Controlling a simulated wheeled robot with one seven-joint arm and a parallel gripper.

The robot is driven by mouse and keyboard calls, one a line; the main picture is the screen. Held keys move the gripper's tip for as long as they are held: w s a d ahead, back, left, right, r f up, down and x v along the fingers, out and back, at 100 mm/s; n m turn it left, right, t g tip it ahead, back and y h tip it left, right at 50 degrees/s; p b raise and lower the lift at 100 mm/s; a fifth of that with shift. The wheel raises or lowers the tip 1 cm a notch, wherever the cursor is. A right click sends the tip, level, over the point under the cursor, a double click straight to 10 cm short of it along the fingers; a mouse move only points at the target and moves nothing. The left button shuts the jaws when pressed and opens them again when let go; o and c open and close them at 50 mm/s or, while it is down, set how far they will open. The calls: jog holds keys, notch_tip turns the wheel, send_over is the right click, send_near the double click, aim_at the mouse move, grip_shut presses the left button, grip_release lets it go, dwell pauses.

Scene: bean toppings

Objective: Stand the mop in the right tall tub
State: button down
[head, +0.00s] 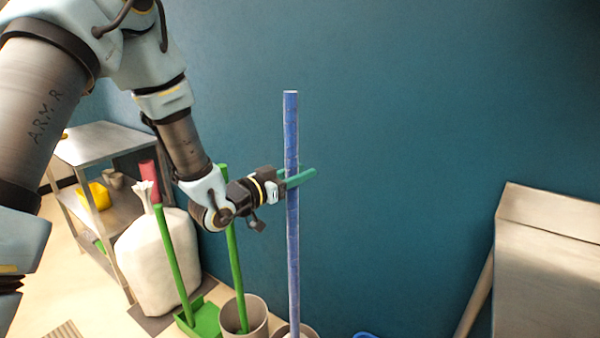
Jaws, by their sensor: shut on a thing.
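The mop shows as a long blue pole (292,245), standing near upright, its lower end cut off by the bottom edge of the head view. My gripper (300,179) has teal fingers and is shut on the pole above its middle. The right tall tub (311,331) shows only as a bit of pale rim at the bottom edge, around or behind the pole. I cannot tell whether the mop's foot is inside it. The left tub (257,322) is grey, with a green pole (236,275) standing in it.
A green dustpan (206,318) with an upright handle stands left of the tubs. A white sack (150,262) and a metal shelf (100,146) are further left. A blue thing (365,335) peeks in at the bottom. A metal counter (550,270) stands right; the teal wall is behind.

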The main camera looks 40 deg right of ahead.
notch_tip(320, 180, down, 9)
jog(key=b, duration=0.8)
jog(key=shift+f, duration=0.15)
dwell(0.3)
jog(key=shift+c, duration=2.2)
grip_release()
jog(key=shift+f, duration=0.1)
jog(key=shift+a, duration=0.1)
jog(key=a+b, duration=0.1)
jog(key=a, duration=0.9)
jog(key=shift+s+a+b, duration=0.2)
jog(key=shift+a+b, duration=0.15)
jog(key=shift+b, duration=0.05)
